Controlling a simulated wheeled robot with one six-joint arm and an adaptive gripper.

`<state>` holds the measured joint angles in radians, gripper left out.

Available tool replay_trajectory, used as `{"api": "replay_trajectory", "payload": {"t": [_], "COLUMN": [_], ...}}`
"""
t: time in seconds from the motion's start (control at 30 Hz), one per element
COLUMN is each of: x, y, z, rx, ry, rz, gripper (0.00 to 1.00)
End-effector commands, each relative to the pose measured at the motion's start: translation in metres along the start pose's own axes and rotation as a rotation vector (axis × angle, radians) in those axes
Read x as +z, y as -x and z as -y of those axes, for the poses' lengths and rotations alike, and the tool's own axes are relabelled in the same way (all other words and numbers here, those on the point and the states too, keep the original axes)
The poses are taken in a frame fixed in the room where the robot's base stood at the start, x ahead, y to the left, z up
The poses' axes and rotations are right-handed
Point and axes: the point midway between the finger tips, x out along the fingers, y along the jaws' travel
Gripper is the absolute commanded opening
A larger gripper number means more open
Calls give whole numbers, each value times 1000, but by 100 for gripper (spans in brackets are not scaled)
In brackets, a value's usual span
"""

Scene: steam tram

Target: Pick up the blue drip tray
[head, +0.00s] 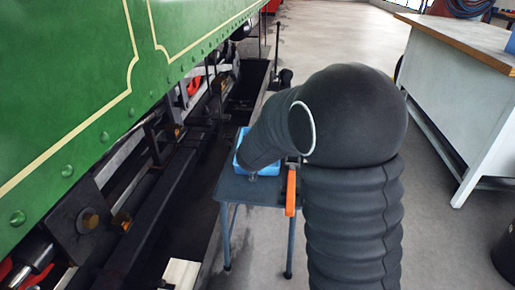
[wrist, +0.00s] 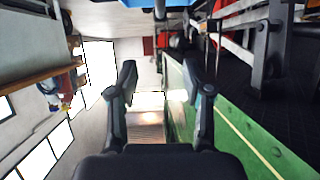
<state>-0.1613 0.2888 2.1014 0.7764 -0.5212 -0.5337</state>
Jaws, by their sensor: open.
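The blue drip tray (head: 239,157) sits on a small dark stand (head: 248,190) beside the green tram. My arm covers much of it in the head view, so only its left and lower edges show. A thin blue strip, perhaps the tray, shows at the top edge of the wrist view. My gripper (wrist: 160,78) is open in the wrist view, with nothing between its two fingers. In the head view the gripper is hidden behind my arm, so I cannot tell its exact distance from the tray.
The green tram side (head: 65,85) with dark running gear stands at the left. An orange bar-shaped thing (head: 291,190) is at the stand's right edge. A white workbench with a wooden top (head: 455,40) stands at the right. Grey floor lies between.

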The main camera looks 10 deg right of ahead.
Motion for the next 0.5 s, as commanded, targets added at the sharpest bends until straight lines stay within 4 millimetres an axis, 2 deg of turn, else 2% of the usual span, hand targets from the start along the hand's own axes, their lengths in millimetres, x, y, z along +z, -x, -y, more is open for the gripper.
{"api": "replay_trajectory", "payload": {"t": [0.17, 0.5], "x": [4, 4], "y": [-17, -74], "z": [-2, -3], "rx": [24, 23], "ry": [5, 3], "rz": [-10, -8], "gripper": [50, 50]}}
